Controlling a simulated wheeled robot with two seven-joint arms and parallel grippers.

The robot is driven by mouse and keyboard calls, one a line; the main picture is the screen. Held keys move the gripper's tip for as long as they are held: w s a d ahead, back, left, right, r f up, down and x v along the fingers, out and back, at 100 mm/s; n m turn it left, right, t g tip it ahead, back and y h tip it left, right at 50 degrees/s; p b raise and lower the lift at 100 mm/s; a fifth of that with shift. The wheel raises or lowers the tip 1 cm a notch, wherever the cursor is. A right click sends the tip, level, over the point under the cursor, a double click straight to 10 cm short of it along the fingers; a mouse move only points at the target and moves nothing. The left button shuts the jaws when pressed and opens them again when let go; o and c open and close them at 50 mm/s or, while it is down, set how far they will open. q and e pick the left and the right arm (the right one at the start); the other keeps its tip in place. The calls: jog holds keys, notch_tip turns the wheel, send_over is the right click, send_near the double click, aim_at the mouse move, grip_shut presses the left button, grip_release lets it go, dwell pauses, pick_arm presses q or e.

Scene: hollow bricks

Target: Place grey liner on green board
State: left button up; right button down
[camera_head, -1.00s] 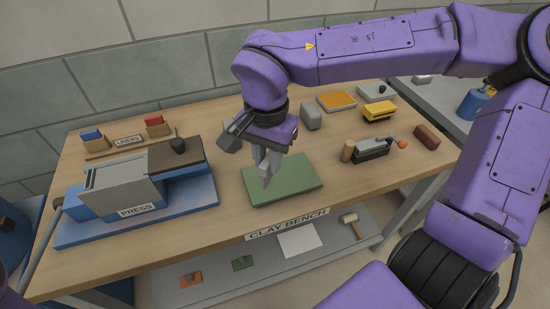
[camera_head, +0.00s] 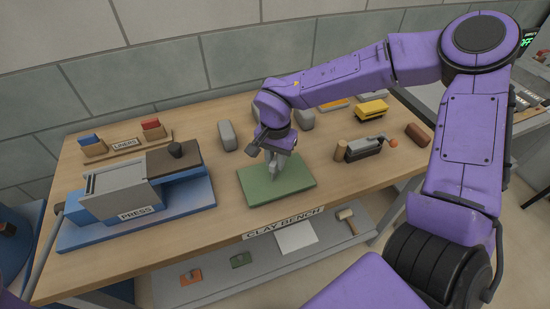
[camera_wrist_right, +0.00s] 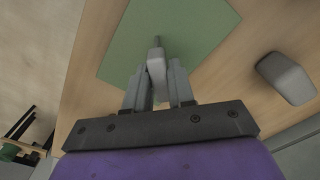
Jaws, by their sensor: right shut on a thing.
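The green board (camera_head: 258,188) lies flat near the front middle of the bench; it also fills the upper middle of the right wrist view (camera_wrist_right: 195,30). My right gripper (camera_head: 275,172) is over the board, pointing down. In the right wrist view its fingers are shut on a small grey piece (camera_wrist_right: 157,75), which looks like the grey liner, with a thin dark tip. The fingers mostly hide this piece in the head view. I cannot tell whether it touches the board. My left gripper is out of view.
The liners rack (camera_head: 128,147) holds a blue piece (camera_head: 90,140) and a red piece (camera_head: 153,127). The blue-based press (camera_head: 70,235) stands left of the board. Grey blocks (camera_head: 227,137) stand behind it. A roller tool (camera_head: 368,149) and a yellow block (camera_head: 371,109) lie right.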

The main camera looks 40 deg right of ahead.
jog(key=shift+s, duration=0.1)
jog(key=c, duration=1)
grip_release()
jog(key=shift+f, duration=0.1)
jog(key=shift+o, duration=0.2)
notch_tip(320, 180, up, 12)
jog(key=shift+r, duration=0.2)
jog(key=shift+r, duration=0.1)
